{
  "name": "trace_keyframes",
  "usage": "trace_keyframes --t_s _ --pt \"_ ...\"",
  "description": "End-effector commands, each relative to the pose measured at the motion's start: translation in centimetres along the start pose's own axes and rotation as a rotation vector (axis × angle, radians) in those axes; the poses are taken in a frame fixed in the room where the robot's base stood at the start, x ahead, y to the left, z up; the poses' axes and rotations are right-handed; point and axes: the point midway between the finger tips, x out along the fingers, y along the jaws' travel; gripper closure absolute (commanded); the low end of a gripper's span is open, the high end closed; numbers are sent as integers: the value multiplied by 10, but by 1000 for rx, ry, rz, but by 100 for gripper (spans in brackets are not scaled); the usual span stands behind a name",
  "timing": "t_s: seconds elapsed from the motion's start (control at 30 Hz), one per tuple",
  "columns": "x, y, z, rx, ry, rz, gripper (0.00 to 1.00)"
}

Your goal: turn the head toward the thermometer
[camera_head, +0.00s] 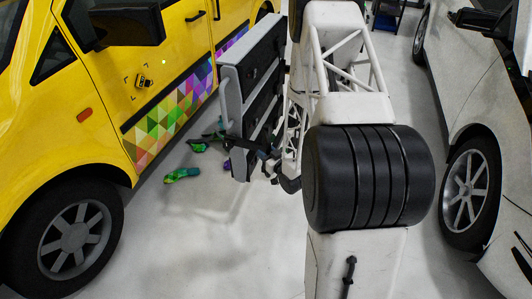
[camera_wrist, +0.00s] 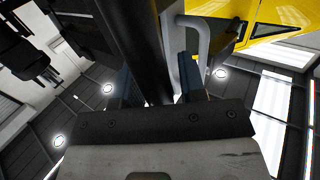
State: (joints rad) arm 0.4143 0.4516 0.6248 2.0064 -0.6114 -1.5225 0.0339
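No thermometer can be made out for certain. A small yellow-and-black device (camera_head: 143,81) shows against the yellow car's door inside dark corner marks in the head view, and I cannot tell what it is. A small green dot lies just above it. My gripper (camera_head: 266,163) is at the end of my white arm, beside the grey cart, and its fingers are too small to make out there. In the wrist view dark parts of my gripper (camera_wrist: 160,92) flank a black bar and a grey curved tube (camera_wrist: 198,42). Whether it holds anything is unclear.
A yellow car (camera_head: 95,110) with a colored triangle pattern stands at left, a white car (camera_head: 465,110) at right. A grey cart with dark drawers (camera_head: 236,105) stands close to my arm. Colorful items (camera_head: 182,175) lie on the pale floor (camera_head: 200,240), which is otherwise open in front.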

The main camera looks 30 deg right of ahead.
Motion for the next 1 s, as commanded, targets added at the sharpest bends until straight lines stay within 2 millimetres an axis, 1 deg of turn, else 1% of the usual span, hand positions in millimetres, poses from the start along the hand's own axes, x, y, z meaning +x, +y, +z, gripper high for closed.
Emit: trace_keyframes --t_s 0.03,0.23,0.43,0.57,0.67,1.0 --pt "0 0 0 0 0 0 70" --pt "0 0 0 0 0 0 100" --pt "0 0 0 0 0 0 100" --pt "-4 3 0 0 0 0 100" --pt "-12 7 0 0 0 1 100" --pt "-48 29 0 0 0 4 100"
